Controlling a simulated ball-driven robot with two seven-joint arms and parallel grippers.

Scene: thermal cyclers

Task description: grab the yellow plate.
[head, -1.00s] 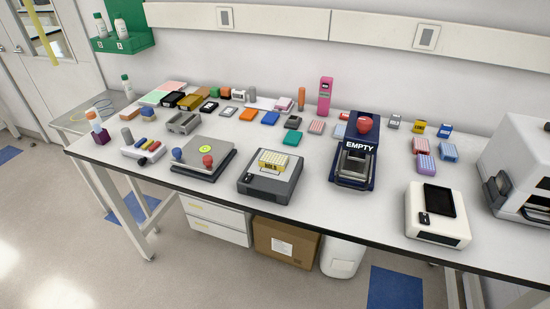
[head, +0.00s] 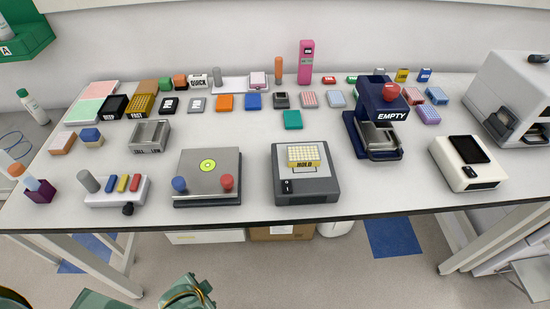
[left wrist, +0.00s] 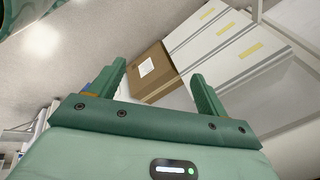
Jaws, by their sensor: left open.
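The yellow plate (head: 304,155) is a small pale-topped well plate with a yellow front marked HOLD. It sits on top of a dark grey cycler block (head: 305,188) near the front edge of the bench, right of centre in the head view. My left gripper (left wrist: 158,72) shows in the left wrist view with its two green fingers wide apart and nothing between them. It faces a cardboard box and white drawers under the bench, apart from the plate. Green parts of my arm show at the bottom left of the head view. My right gripper is not in view.
Left of the cycler is a grey plate device (head: 208,175) with blue and red knobs. Right of it stand a dark blue EMPTY machine (head: 382,120) and a white device (head: 468,163). Small coloured blocks line the back. Bare bench (head: 250,135) lies behind the cycler.

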